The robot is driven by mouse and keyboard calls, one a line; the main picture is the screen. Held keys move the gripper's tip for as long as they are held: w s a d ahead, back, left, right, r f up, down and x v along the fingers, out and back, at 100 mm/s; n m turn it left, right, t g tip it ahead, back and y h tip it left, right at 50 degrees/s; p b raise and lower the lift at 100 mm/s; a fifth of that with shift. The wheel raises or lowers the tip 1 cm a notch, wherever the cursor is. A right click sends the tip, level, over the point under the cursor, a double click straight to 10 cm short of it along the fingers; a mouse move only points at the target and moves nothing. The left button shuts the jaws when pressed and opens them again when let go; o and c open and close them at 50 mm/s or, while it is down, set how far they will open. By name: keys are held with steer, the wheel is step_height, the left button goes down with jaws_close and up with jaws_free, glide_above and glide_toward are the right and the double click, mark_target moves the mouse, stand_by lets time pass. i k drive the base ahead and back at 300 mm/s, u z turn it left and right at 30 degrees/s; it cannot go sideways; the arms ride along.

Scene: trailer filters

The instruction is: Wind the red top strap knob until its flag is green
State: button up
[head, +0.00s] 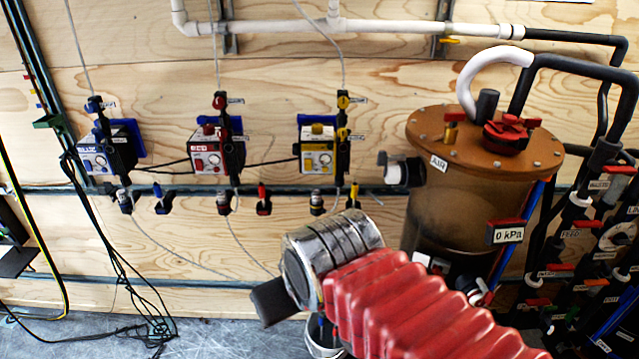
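The red filter unit (207,160) is mounted on the plywood wall, between a blue unit and a yellow one. A small red knob (219,101) sits at the top of the black strap beside it, with a small label to its right. A flag showing green cannot be made out at this size. My gripper (270,302) is low in the middle of the view, below and to the right of the red unit and well apart from it. Only a dark finger end shows past my silver wrist, so its opening is hidden.
The blue unit (95,160) and yellow unit (317,155) flank the red one. A brown-lidded tank (455,210) with a 0 kPa display (508,232) stands at right among pipes and valves. Black cables (110,255) hang at left. Thin lines run up from the units.

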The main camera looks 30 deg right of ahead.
mark_target(437, 270)
steer(key=z, duration=1.8)
